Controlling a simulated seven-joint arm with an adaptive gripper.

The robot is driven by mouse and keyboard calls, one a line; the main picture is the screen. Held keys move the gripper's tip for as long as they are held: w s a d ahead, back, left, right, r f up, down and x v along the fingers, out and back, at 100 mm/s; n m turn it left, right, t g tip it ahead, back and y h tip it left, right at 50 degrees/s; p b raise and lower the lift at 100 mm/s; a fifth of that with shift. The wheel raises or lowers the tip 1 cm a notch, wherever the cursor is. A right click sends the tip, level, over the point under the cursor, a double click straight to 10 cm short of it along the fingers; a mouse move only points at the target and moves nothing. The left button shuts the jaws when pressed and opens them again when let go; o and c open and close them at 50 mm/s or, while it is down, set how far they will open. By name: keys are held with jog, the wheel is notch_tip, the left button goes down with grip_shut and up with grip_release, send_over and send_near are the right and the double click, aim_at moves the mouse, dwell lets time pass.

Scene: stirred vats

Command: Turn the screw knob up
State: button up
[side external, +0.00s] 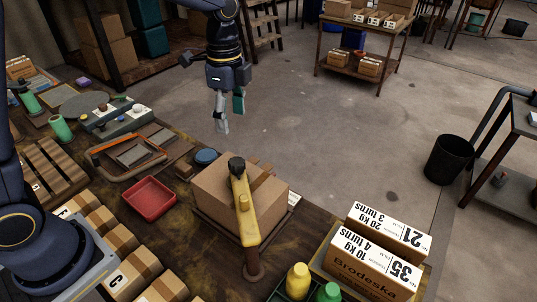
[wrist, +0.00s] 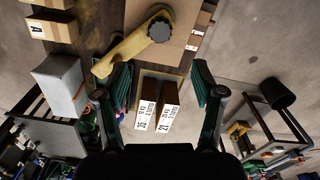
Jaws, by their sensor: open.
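The screw knob (side external: 236,165) is dark and round with a ridged rim. It sits on the far end of a yellow arm (side external: 243,215), above a closed cardboard box (side external: 215,195). In the wrist view the knob (wrist: 159,30) and yellow arm (wrist: 128,52) show near the top, the knob between the finger directions but beyond the tips. My gripper (side external: 230,115) hangs in the air, fingers down, above and behind the knob in the side view, apart from it. In the wrist view its fingers (wrist: 160,78) are spread, with nothing held.
Two labelled cartons (side external: 375,255) marked 35 and 21 stand at the table's front right. Yellow and green bottles (side external: 299,280) stand beside the yellow arm's post. A red tray (side external: 149,198) lies left of the box. The air around my gripper is clear.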

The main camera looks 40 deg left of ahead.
aim_at(236, 161)
notch_tip(236, 161, down, 13)
jog(key=shift+f, duration=0.1)
dwell(0.3)
jog(key=c, duration=1.1)
